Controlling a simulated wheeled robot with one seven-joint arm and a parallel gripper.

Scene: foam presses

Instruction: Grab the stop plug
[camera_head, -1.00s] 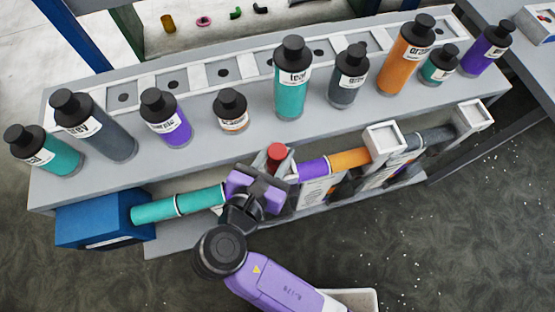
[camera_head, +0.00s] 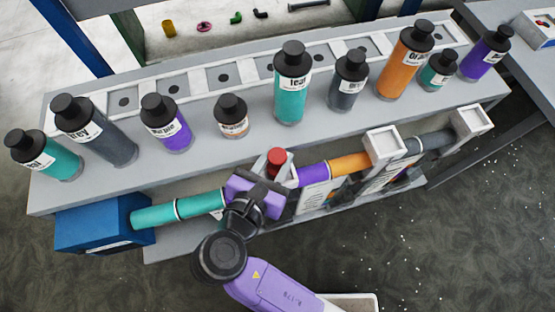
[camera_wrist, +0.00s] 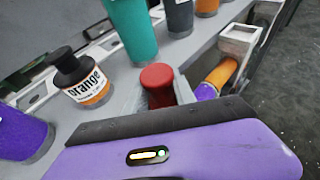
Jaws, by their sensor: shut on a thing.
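The stop plug appears to be the red round-topped piece (camera_head: 276,160) at the middle of the long pipe row. It also shows in the wrist view, upright just beyond my purple gripper body (camera_wrist: 157,84). My gripper (camera_head: 275,166) has its pale fingers on either side of the red piece and is shut on it. Its lower part is hidden behind my gripper, so I cannot tell whether it sits in the pipe line or is lifted.
A teal pipe (camera_head: 178,208) runs left into a blue box (camera_head: 95,224). Purple and orange pipes (camera_head: 350,163) run right to a white square funnel (camera_head: 384,145). Several bottles, including a tall teal one (camera_head: 291,85), line the grey bench (camera_head: 190,95) behind.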

